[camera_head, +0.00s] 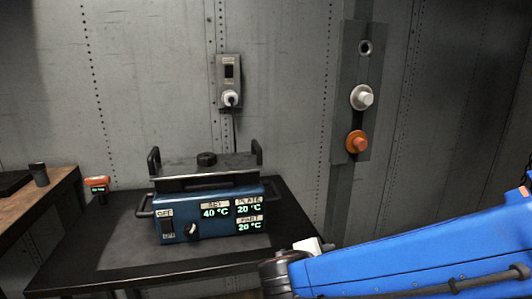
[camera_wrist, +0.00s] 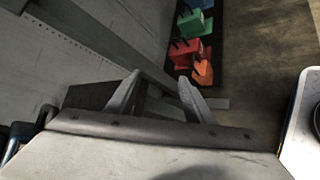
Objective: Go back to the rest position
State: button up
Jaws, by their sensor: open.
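My gripper (camera_wrist: 157,92) shows in the wrist view with its two grey fingers apart and nothing between them. Beyond the fingers are a grey post-like shape and the floor. In the head view my blue arm reaches in from the right edge to the lower middle, and the gripper's fingers do not show there.
A blue heater box (camera_head: 210,215) with displays reading 40 °C and 20 °C stands on a dark table (camera_head: 110,262). A wall panel (camera_head: 348,90) carries a white and an orange knob. Red, green and orange blocks (camera_wrist: 186,52) lie in a dark tray. A wooden bench (camera_head: 40,205) stands left.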

jog(key=s+d+f+m+g, duration=0.2)
jog(key=s+d+m+g, duration=0.35)
jog(key=d, duration=0.45)
jog(key=s+d+r+m+y, duration=0.2)
jog(key=s+m+y, duration=0.5)
jog(key=m, duration=0.5)
jog(key=shift+s+d+r+m+t, duration=0.25)
jog(key=shift+s+m+t, duration=0.15)
jog(key=shift+s, duration=0.2)
